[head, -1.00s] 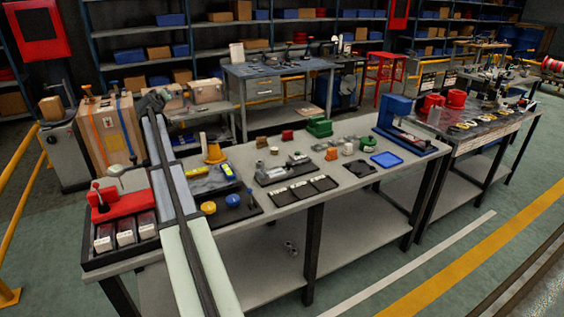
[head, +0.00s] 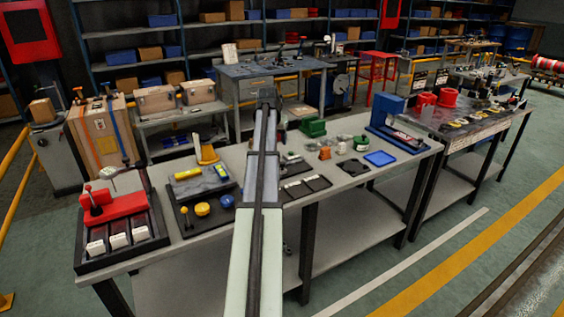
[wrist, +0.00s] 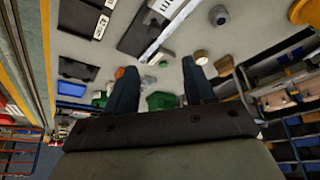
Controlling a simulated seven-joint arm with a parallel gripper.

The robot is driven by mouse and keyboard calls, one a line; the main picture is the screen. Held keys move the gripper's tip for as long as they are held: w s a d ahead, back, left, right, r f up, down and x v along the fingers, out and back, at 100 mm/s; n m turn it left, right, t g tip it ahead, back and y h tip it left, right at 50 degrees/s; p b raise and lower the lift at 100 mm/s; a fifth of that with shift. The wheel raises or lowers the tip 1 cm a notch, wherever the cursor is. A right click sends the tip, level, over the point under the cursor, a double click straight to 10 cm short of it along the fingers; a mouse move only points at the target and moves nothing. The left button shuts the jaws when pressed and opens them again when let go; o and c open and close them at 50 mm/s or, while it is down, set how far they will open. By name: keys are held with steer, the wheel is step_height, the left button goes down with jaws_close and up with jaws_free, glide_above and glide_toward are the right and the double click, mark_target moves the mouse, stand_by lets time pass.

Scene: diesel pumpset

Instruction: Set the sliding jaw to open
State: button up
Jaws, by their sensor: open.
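The sliding jaw seems to belong to a small grey vise (head: 293,166) on a dark base on the long bench. In the head view my arm hides most of it, and only its right part shows. In the wrist view a dark base with grey metal parts (wrist: 143,32), likely the same vise, lies at the top. Whether its jaw is open cannot be told. My gripper (wrist: 158,68) shows in the wrist view with its fingers apart and nothing between them. It is over the bench, with the vise beyond its fingertips. In the head view my gripper cannot be made out.
A green block (head: 312,127), an orange part (head: 325,153) and a blue tray (head: 380,158) stand right of my arm. A blue press (head: 390,115) is at the bench's right end. Left are yellow and blue knobs (head: 202,208) and a red fixture (head: 112,205).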

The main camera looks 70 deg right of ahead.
mark_target(283, 163)
steer(key=x, duration=0.9)
steer(key=s+x, duration=0.1)
steer(key=x, duration=0.4)
steer(key=shift+a+f, duration=0.1)
steer(key=shift+a, duration=0.25)
jaws_close()
